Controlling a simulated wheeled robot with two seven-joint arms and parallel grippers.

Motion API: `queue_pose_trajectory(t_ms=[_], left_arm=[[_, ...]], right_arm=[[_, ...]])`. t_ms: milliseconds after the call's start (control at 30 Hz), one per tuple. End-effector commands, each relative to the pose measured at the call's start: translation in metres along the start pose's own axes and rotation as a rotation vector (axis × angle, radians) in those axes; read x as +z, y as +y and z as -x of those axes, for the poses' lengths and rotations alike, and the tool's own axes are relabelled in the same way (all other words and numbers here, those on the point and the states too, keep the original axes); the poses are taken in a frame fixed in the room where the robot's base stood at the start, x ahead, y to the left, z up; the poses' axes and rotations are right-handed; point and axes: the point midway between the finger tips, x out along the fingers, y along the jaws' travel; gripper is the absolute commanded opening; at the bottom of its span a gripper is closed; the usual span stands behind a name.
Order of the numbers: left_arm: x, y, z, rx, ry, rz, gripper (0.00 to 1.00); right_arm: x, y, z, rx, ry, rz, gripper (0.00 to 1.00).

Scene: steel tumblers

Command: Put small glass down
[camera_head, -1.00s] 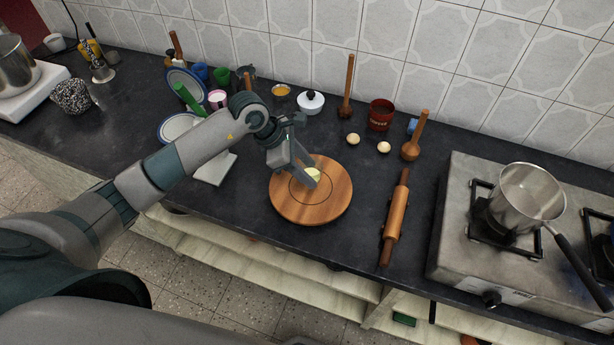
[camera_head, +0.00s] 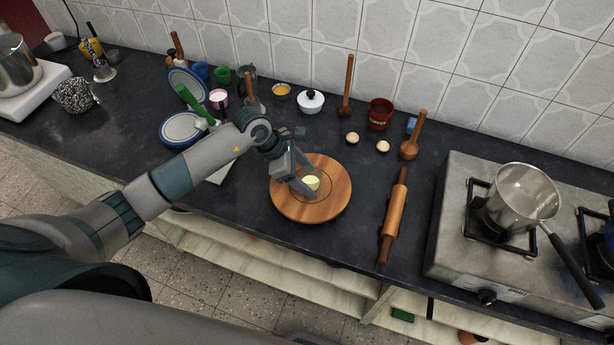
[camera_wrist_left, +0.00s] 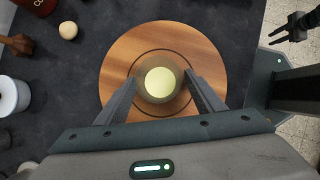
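The small glass (camera_head: 311,183) stands on the round wooden board (camera_head: 331,203), with a pale yellow disc showing in it. In the left wrist view a faint translucent ring surrounds this disc (camera_wrist_left: 160,82), near the middle of the board (camera_wrist_left: 115,65). My left gripper (camera_head: 311,184) is low over the board, with one finger on each side of the glass. The fingers look spread, with the glass between them; any slight contact is hard to tell. A dark claw at the upper right of the left wrist view looks like my right gripper (camera_wrist_left: 278,38), away from the board and small.
A rolling pin (camera_head: 396,215) lies right of the board, before the stove (camera_head: 460,215) with a steel pan (camera_head: 527,195). Counter is clear around the board's front.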

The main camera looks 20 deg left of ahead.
Motion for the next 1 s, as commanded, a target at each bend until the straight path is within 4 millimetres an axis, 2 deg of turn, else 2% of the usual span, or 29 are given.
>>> queue_pose_trajectory(t_ms=[333, 467, 1000], left_arm=[[0.001, 0.000, 0.003, 0.000, 0.000, 0.000, 0.62], [0.000, 0.002, 0.014, 0.004, 0.000, -0.001, 0.62], [-0.001, 0.001, 0.101, 0.003, 0.001, -0.001, 0.62]], right_arm=[[0.000, 0.000, 0.003, 0.000, 0.000, 0.000, 0.31], [0.000, 0.000, -0.004, 0.000, 0.000, 0.000, 0.31], [0.002, -0.004, -0.033, -0.004, 0.001, -0.002, 0.31]])
